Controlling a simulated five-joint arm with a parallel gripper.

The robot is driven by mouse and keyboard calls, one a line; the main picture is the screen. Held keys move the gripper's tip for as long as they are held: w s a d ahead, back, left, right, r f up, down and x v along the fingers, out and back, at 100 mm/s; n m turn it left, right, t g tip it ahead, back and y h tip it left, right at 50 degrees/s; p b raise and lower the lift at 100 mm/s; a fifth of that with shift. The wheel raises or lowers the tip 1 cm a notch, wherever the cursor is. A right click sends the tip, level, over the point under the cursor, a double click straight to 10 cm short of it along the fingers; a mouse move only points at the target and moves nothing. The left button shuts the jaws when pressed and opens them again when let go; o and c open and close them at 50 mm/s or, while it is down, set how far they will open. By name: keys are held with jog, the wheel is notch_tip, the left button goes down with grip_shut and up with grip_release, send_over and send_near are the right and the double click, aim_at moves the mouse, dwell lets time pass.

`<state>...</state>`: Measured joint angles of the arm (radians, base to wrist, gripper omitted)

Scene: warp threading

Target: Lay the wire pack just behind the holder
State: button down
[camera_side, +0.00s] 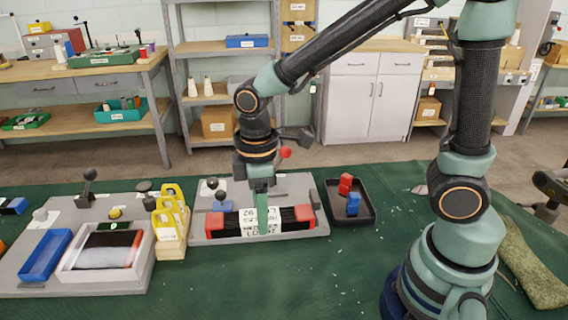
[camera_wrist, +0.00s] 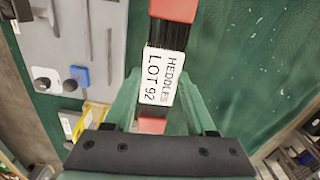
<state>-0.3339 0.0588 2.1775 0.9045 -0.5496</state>
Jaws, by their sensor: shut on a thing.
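The wire pack (camera_side: 290,219) is a bundle of black wires with red end blocks and a white label reading "HEDDLES LOT 92". It also shows in the wrist view (camera_wrist: 157,36), running up from between my fingers. My gripper (camera_side: 263,225) is shut on the pack around its labelled middle, with one green finger in front of the label. In the side view the pack overlaps the front of a grey board (camera_side: 218,239); whether it touches the board is unclear. I cannot tell for sure which piece is the holder; the grey board carries a black-knobbed fixture and a blue block (camera_wrist: 80,75).
Yellow frames stand in a wooden rack (camera_side: 172,245) left of the board. A black tray (camera_side: 371,216) with red and blue pieces is at its right. Further left are a white box (camera_side: 72,268) and a blue tray (camera_side: 35,266). The green mat in front is mostly clear.

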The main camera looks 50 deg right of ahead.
notch_tip(320, 180, down, 12)
jog(key=shift+f, duration=0.2)
dwell(0.4)
jog(key=shift+f, duration=0.15)
jog(key=shift+c, duration=1.1)
grip_release()
